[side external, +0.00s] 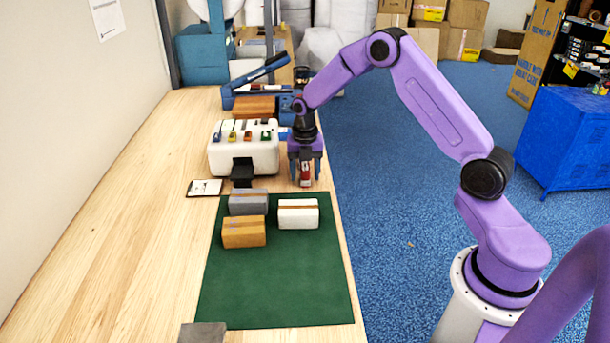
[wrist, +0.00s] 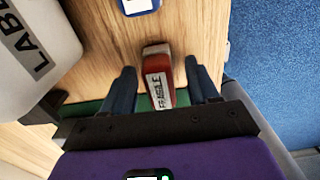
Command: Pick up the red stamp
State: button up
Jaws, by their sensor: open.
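The red stamp (side external: 305,175) stands on the wooden table near its right edge, just beyond the green mat. In the wrist view the red stamp (wrist: 157,62) shows a white label reading "FRAGILE" on its side. My gripper (side external: 305,168) is low over it and pointing down. In the wrist view my gripper (wrist: 161,86) is open, with one dark blue finger on each side of the stamp and visible gaps between. Nothing is held. Whether the fingertips touch the table cannot be told.
A white label machine (side external: 226,157) stands close left of my gripper. A blue item (wrist: 138,6) lies beyond the stamp. Grey (side external: 248,204), brown (side external: 244,233) and white (side external: 298,214) boxes sit on the green mat (side external: 280,290). The mat's front is clear.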

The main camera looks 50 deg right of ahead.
jog(key=shift+f, duration=0.25)
jog(key=c, duration=1.1)
jog(key=shift+r, duration=0.15)
jog(key=shift+r, duration=0.6)
jog(key=s+r, duration=0.4)
jog(key=s+a+r, duration=0.1)
jog(key=s+r, duration=0.2)
jog(key=s, duration=0.2)
jog(key=s+a+r, duration=0.1)
jog(key=s+r, duration=0.3)
jog(key=s, duration=0.1)
jog(key=shift+a+r, duration=0.15)
jog(key=shift+r, duration=0.15)
jog(key=shift+w, duration=0.1)
